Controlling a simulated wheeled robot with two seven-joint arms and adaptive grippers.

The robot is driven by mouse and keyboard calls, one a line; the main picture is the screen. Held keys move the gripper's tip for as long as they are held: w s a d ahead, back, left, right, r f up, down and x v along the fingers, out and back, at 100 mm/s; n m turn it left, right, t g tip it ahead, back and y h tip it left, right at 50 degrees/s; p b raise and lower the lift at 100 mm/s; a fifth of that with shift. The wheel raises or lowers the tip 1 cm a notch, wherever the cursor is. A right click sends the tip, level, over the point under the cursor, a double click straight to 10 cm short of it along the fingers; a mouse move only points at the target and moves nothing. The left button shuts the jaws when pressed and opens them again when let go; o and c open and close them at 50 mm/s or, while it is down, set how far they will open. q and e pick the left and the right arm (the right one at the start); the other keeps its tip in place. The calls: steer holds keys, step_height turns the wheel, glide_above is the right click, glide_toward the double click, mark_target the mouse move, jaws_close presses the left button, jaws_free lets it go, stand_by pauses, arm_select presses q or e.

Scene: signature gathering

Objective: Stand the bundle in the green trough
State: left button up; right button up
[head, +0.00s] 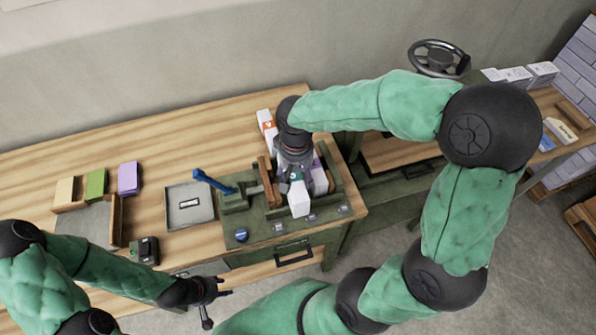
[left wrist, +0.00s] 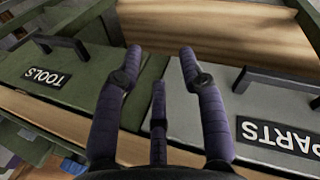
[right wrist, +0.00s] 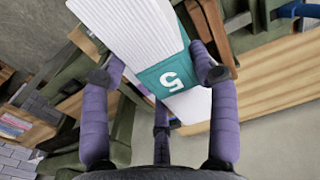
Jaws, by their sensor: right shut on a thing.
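A white bundle (head: 299,200) of paper with a teal label numbered 5 is held in my right gripper (head: 296,172). The right wrist view shows this bundle (right wrist: 130,32) between the fingers, tilted. The green trough (head: 338,178) is below and around the gripper. Another white bundle with a purple label (head: 319,174) stands in it, partly hidden by my gripper. Whether the held bundle touches the trough's floor cannot be seen. My left gripper (head: 222,287) is open and empty in front of the bench; the left wrist view also shows its spread fingers (left wrist: 160,75).
A blue-handled lever (head: 212,181) and a brown board (head: 266,181) stand left of the gripper. A white bundle with an orange label (head: 267,128) lies behind. A grey tray (head: 190,205) and coloured blocks (head: 96,184) are further left. Drawers labelled TOOLS (left wrist: 45,78) and PARTS (left wrist: 280,137) face my left gripper.

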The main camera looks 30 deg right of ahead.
steer(key=shift+w+d+f+b, duration=0.1)
steer(key=shift+w+d+f, duration=0.75)
steer(key=shift+w+f, duration=0.8)
steer(key=shift+w+d+f+b, duration=0.1)
steer(key=shift+w+d+f, duration=0.85)
steer(key=shift+f, duration=1.05)
steer(key=shift+w+d+f+b, duration=0.1)
steer(key=shift+w+d+f, duration=0.6)
steer(key=shift+w+f, duration=1)
steer(key=shift+s+f, duration=0.15)
steer(key=shift+f, duration=0.05)
steer(key=shift+f, duration=0.15)
steer(key=o, duration=1.5)
step_height(320, 180, up, 12)
steer(key=p, duration=0.1)
steer(key=shift+r, duration=0.2)
